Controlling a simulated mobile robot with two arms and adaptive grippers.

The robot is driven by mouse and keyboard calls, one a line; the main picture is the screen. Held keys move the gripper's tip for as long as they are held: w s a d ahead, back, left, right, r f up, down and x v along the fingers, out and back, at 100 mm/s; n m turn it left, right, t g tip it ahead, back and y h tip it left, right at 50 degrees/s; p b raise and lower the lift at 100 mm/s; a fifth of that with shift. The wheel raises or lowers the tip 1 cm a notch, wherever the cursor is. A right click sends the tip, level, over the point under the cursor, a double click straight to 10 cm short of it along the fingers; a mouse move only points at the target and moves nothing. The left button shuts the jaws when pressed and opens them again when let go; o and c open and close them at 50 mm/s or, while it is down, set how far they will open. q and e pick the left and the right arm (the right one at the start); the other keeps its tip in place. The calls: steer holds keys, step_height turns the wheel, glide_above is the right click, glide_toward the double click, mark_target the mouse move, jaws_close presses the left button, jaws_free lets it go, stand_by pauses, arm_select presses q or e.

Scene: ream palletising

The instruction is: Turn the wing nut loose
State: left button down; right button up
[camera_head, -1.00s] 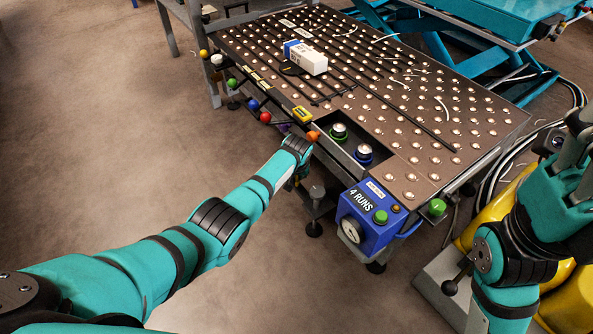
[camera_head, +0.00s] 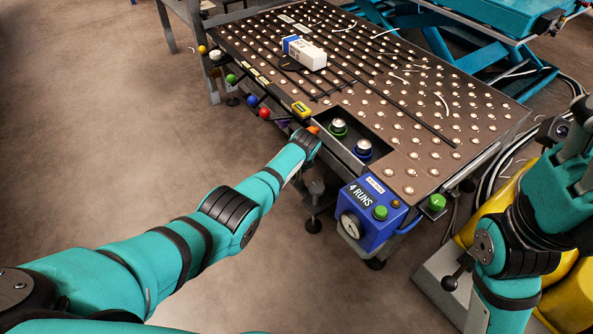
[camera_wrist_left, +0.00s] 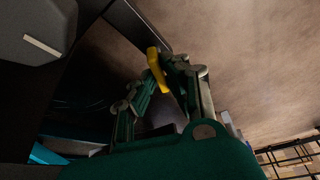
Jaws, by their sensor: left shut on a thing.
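My left gripper (camera_wrist_left: 166,82) is shut on a yellow piece (camera_wrist_left: 155,62) in the left wrist view. It looks like a wing of the wing nut; the rest of it is hidden behind the fingers. In the head view my left arm reaches to the near edge of the roller-ball table (camera_head: 405,178), and the wrist hides most of the gripper and what it holds. My right gripper (camera_head: 578,150) is at the right edge of the head view, partly cut off, and its fingers cannot be made out.
A blue box with a dial (camera_head: 367,215) hangs at the table's near corner, right of my left wrist. Coloured knobs (camera_head: 251,100) line the near edge. A white and blue ream (camera_head: 305,53) lies on top. The floor at left is clear.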

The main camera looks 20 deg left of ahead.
arm_select(q)
steer(key=c, duration=1.4)
jaws_free()
steer(key=v, duration=1.2)
steer(key=shift+o, duration=0.4)
steer(key=shift+w, duration=0.1)
